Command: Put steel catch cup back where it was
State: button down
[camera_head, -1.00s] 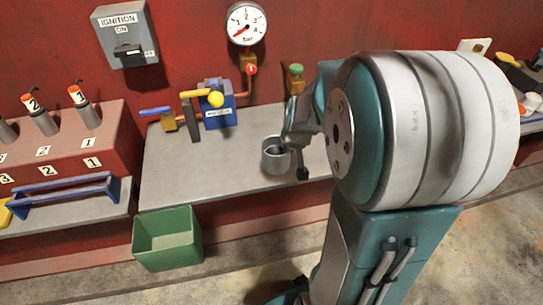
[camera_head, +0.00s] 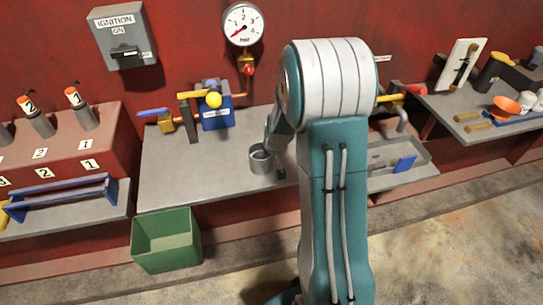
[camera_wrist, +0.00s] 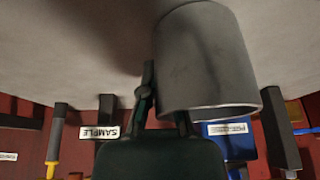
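The steel catch cup (camera_head: 261,162) is a grey open-topped cylinder at the grey bench's front part, just left of my arm. In the wrist view the cup (camera_wrist: 208,60) is large and close, its rim towards the lower edge of the picture. My gripper (camera_wrist: 165,100) is at the cup's rim, with one dark finger against the left side of its wall. The other finger goes behind the cup and its tip is hidden. The gripper appears shut on the cup wall. I cannot tell whether the cup touches the bench.
The bench (camera_head: 185,176) is clear left of the cup. A blue valve block (camera_head: 215,112) with coloured handles stands behind, under a gauge (camera_head: 243,24). A green bin (camera_head: 166,245) stands below the front edge. A grey tray (camera_head: 385,160) lies right of my arm.

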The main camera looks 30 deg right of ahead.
jog(key=shift+f, duration=0.25)
jog(key=c, duration=0.8)
grip_release()
jog(key=v, duration=1.1)
jog(key=s+a+r+n+t, duration=0.1)
jog(key=s+a+r+n, duration=0.1)
jog(key=s+a+r, duration=1)
jog(key=s+a, duration=0.1)
jog(key=s, duration=0.2)
jog(key=s+a+r+n+y, duration=0.1)
jog(key=s+a+r, duration=0.1)
jog(key=s, duration=0.3)
jog(key=shift+s+a, duration=0.3)
jog(key=shift+a, duration=0.3)
